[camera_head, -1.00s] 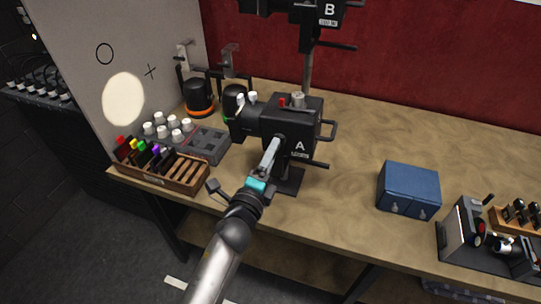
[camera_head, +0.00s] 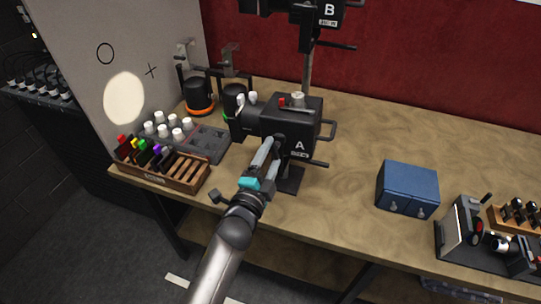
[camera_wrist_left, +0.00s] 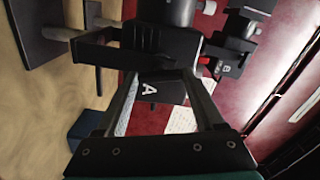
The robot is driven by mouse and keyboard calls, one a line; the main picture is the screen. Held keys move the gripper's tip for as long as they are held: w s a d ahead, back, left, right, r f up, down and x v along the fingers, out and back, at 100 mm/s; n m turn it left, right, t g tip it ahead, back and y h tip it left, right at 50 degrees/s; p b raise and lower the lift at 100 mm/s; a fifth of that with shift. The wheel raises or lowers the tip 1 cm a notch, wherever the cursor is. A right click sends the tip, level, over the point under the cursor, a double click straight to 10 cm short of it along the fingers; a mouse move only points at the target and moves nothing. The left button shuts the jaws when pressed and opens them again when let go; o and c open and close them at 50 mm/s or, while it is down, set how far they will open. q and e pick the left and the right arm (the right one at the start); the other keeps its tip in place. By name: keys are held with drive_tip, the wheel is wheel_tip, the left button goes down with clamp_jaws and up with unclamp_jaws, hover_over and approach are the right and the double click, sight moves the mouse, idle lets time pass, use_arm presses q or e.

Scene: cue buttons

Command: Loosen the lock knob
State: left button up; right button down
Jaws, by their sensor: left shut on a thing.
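The black lamp marked A (camera_head: 298,117) stands on the table in the head view, and its letter also shows in the wrist view (camera_wrist_left: 149,88). My right gripper is not in view.
Lamp B (camera_head: 325,12) hangs on a pole above lamp A. A wooden rack (camera_head: 163,178) with coloured handles and a grey tray (camera_head: 205,143) are at left. A blue box (camera_head: 408,187) stands at right. The table (camera_head: 345,140) between lamp A and the box is clear.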

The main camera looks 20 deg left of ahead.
use_arm(q)
drive_tip(key=o, duration=1.4)
drive_tip(key=shift+s, duration=0.1)
drive_tip(key=s, duration=0.5)
drive_tip(key=s+b, duration=0.1)
drive_tip(key=s, duration=0.4)
drive_tip(key=s+b, duration=0.1)
drive_tip(key=s, duration=0.4)
drive_tip(key=shift+a, duration=0.25)
